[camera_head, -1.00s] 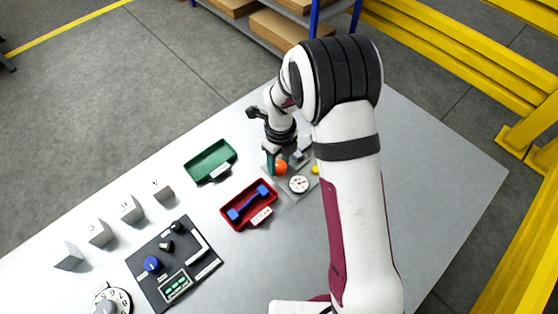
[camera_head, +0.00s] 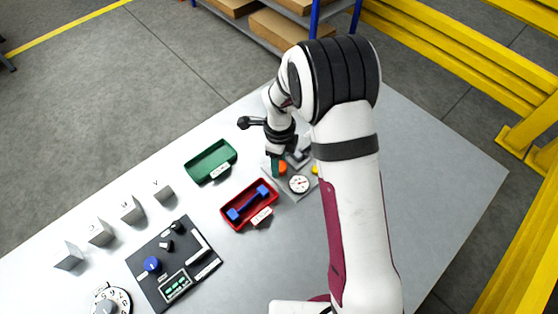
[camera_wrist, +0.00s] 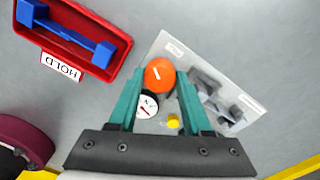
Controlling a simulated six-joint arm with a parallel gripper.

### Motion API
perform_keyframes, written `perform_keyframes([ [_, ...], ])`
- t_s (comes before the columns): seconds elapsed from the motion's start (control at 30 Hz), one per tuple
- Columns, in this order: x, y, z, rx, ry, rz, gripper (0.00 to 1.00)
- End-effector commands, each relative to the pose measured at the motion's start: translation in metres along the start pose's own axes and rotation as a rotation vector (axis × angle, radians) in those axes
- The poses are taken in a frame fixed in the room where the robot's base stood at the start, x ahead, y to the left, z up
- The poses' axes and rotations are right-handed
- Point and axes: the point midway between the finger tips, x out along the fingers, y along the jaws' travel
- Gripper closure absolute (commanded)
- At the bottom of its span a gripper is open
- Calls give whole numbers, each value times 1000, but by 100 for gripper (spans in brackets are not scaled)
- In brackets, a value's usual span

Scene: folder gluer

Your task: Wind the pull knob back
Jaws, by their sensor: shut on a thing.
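The pull knob is an orange round cap with a short white line (camera_wrist: 158,75), mounted on a light grey panel (camera_wrist: 230,72). In the wrist view it sits between the two teal fingertips of my gripper (camera_wrist: 158,80), which is shut on it. In the head view the orange knob (camera_head: 283,169) shows partly beside a teal finger of my gripper (camera_head: 278,168). A white dial gauge with a needle (camera_head: 299,184) sits on the same panel, and is partly hidden by a finger in the wrist view (camera_wrist: 148,106).
A yellow button (camera_wrist: 173,121) and a grey block mechanism (camera_wrist: 207,82) are on the panel near the fingers. A red tray (camera_head: 226,211) holding a blue dumbbell shape and a green tray (camera_head: 210,161) lie to the left. A dark control board (camera_head: 196,272) lies further left.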

Motion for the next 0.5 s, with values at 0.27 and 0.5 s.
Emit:
perform_keyframes([
  [0.27,0,0,0,-257,8,2,100],
  [0.5,0,0,-1,-486,14,1,100],
])
